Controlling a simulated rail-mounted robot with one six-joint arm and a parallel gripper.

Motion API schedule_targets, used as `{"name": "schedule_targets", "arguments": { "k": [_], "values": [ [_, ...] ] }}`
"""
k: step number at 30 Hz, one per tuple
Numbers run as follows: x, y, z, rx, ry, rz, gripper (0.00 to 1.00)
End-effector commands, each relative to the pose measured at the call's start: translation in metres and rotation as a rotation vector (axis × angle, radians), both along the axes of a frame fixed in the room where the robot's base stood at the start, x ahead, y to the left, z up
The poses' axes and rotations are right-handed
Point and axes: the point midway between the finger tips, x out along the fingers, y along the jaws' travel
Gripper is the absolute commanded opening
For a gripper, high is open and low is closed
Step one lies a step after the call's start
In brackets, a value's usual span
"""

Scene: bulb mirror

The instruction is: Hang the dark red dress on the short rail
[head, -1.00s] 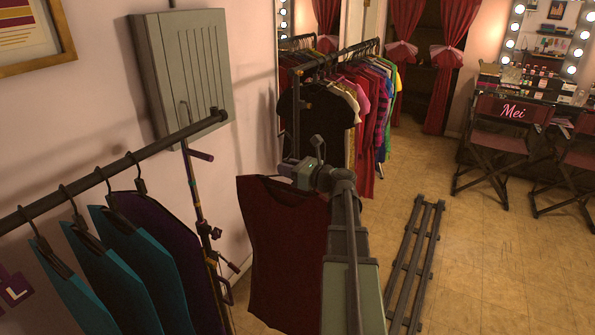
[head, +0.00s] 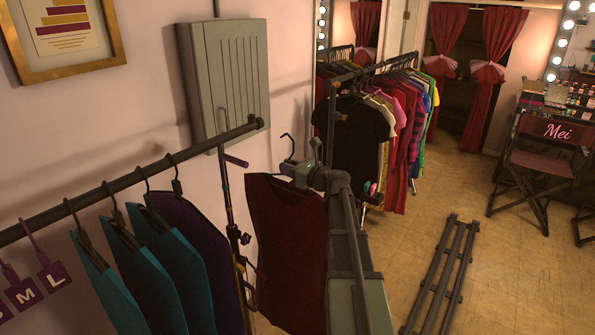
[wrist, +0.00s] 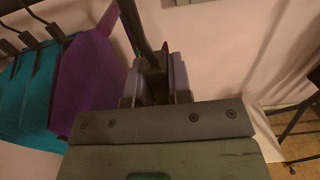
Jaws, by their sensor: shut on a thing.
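The dark red dress (head: 285,240) hangs from a hanger whose hook (head: 288,146) stands up bare in the head view. My gripper (head: 303,172) is shut on this hanger, and the dress hangs below, partly behind my arm. In the wrist view my gripper (wrist: 153,88) closes around a dark stem; the dress is mostly hidden there. A dark rail (head: 130,178) runs across the left, its capped end left of and above the dress. The hook looks apart from this rail. Whether it is the short rail I cannot tell.
Several teal garments (head: 178,270) and a purple one (head: 205,240) hang on the left rail, with size tags (head: 28,292). Its end past the purple garment is bare. A grey wall cabinet (head: 230,85) is behind it. A full clothes rack (head: 385,120) stands farther back.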

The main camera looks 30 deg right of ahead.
Motion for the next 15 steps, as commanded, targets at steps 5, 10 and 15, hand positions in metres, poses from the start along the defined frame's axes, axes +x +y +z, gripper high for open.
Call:
{"name": "schedule_targets", "arguments": {
  "k": [5, 10, 15],
  "values": [
    [0.021, 0.007, 0.000, 0.000, 0.000, 0.001, 0.00],
    [0.039, 0.014, 0.000, 0.000, 0.000, 0.002, 0.00],
    [0.058, 0.021, 0.000, 0.000, 0.000, 0.002, 0.00]
  ]
}}
